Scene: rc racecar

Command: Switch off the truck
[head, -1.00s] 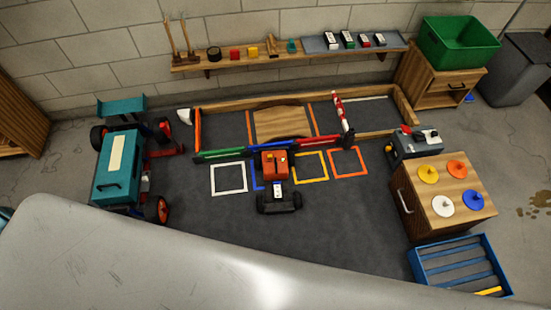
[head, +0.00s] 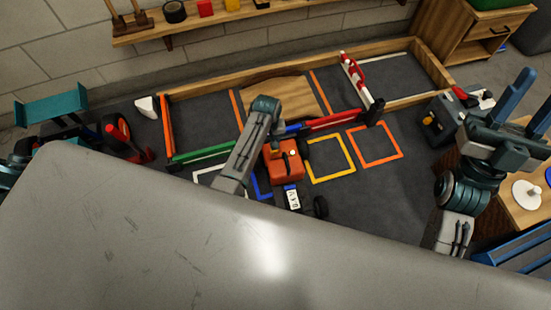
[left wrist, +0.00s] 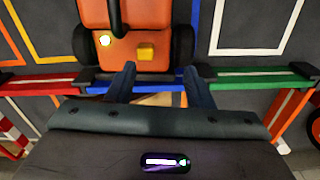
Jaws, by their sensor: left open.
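The orange-red truck (head: 285,160) stands on dark wheels on the grey mat, near the middle of the head view. In the left wrist view the truck (left wrist: 138,48) is at top, with a yellow square piece, a round white spot and a dark upright post on it. My left gripper (left wrist: 160,72) is open and empty, its blue fingers reaching over the barrier's blue part towards the truck, apart from its body. In the head view my left forearm covers part of that area. My right gripper (head: 530,108) is open and empty at the right.
A low barrier of green (head: 205,153), blue and red (head: 335,120) bars runs beside the truck. A wooden ramp (head: 275,95) lies behind. A teal vehicle (head: 50,108) is cut off at left. A wooden stand (head: 518,212) is under my right arm.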

